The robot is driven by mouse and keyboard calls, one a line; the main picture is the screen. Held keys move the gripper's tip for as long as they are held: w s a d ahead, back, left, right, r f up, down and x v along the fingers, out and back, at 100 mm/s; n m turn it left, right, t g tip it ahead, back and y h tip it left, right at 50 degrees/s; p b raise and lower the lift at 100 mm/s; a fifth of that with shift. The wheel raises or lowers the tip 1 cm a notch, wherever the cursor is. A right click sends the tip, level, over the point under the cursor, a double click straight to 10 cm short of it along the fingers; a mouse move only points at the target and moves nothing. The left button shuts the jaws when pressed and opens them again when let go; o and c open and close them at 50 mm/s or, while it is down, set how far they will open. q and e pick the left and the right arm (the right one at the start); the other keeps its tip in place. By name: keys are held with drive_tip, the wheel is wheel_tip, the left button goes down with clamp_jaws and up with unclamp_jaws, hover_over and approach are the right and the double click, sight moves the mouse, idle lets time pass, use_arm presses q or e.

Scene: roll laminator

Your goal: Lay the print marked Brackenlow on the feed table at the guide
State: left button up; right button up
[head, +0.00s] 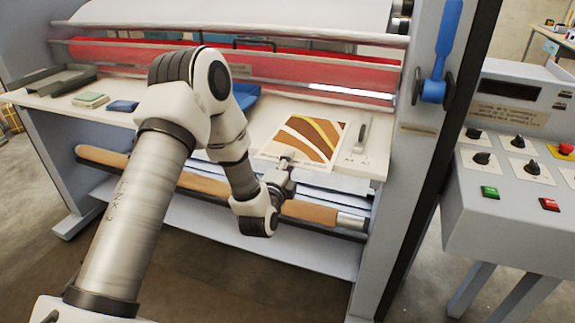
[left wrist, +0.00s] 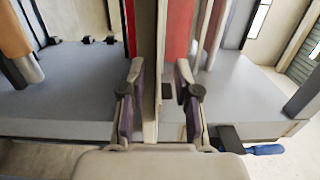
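A print (head: 303,138) with brown, orange and cream bands and a pale border lies on the right part of the white feed table (head: 380,165), by its front edge. No name on it is legible, so I cannot tell if it is Brackenlow. My left gripper (head: 287,158) is at the print's front edge. In the left wrist view its fingers (left wrist: 160,68) stand apart, on either side of a thin pale slab seen edge-on. I cannot tell whether they touch the print. The guide is not clearly identifiable. My right gripper is not in view.
Red rollers (head: 330,70) run behind the table. A slim grey tool (head: 365,130) lies right of the print. A green pad (head: 91,100), a blue item (head: 123,106) and a grey tray (head: 60,80) are at left. A control panel (head: 515,160) stands right; a brown roll (head: 310,212) hangs below.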

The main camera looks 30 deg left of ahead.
use_arm(q)
drive_tip(key=shift+s+d+f, duration=0.1)
drive_tip(key=shift+s+f, duration=0.05)
drive_tip(key=b+v, duration=0.3)
drive_tip(key=v, duration=0.8)
drive_tip(key=s+d+f+n+g+h, duration=0.1)
drive_tip(key=s+d+f+n+g, duration=0.2)
drive_tip(key=f, duration=0.5)
drive_tip(key=s+d+f+n+g+h, duration=0.2)
drive_tip(key=s+f+g, duration=0.15)
drive_tip(key=f, duration=0.35)
drive_tip(key=s+d+f+n+g+h, duration=0.1)
drive_tip(key=s+d+f+n+g, duration=0.2)
drive_tip(key=f, duration=0.5)
drive_tip(key=s+d+f+n+g, duration=0.1)
drive_tip(key=s+f+n+g, duration=0.2)
drive_tip(key=s, duration=0.5)
drive_tip(key=s+d+f+n+g+h, duration=0.1)
drive_tip(key=s+d+f+n+g, duration=0.1)
drive_tip(key=s+f+n+g, duration=0.2)
drive_tip(key=s+f+g, duration=0.1)
drive_tip(key=s+f, duration=0.2)
drive_tip(key=s, duration=0.2)
